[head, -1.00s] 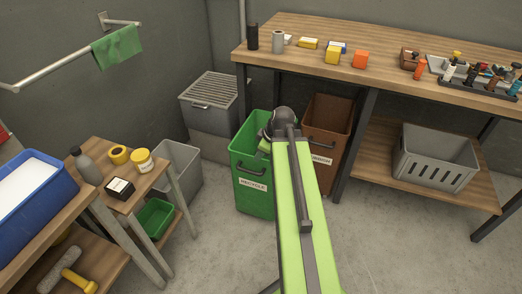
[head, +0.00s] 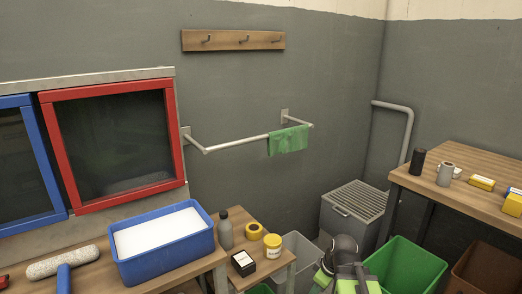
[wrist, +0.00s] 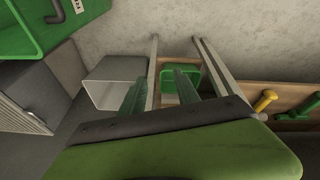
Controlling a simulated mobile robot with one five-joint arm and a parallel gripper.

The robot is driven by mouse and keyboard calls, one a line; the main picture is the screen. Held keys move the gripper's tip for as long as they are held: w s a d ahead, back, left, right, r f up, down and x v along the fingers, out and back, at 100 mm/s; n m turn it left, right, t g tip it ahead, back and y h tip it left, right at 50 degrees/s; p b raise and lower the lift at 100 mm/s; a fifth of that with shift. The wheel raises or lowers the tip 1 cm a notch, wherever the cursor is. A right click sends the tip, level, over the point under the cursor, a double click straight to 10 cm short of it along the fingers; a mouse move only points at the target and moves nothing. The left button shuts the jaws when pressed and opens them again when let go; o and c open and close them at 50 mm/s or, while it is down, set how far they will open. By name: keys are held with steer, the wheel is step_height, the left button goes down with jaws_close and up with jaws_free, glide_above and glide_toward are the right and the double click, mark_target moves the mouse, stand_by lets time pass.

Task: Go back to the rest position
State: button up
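My gripper (wrist: 160,92) shows in the wrist view with its two dark green fingers apart and nothing between them. In the head view my lime-green arm with its dark joint shows at the bottom, in front of the bins in the corner. I cannot make out the gripper's fingers in the head view.
A green bin (head: 405,268) and a brown bin (head: 485,272) stand under the right workbench (head: 440,195). A green cloth (head: 289,140) hangs on the wall rail (head: 235,143).

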steer(key=s+a+f+m+g+h, duration=0.1)
steer(key=s+a+m+g+h, duration=0.15)
steer(key=s+m, duration=0.5)
step_height(320, 180, up, 23)
steer(key=w+m+p, duration=0.1)
steer(key=m+p, duration=0.1)
steer(key=p, duration=2.1)
steer(key=shift+a+r+y, duration=0.15)
steer(key=shift+r+y, duration=0.05)
steer(key=shift+y, duration=0.25)
steer(key=shift+w+f, duration=0.1)
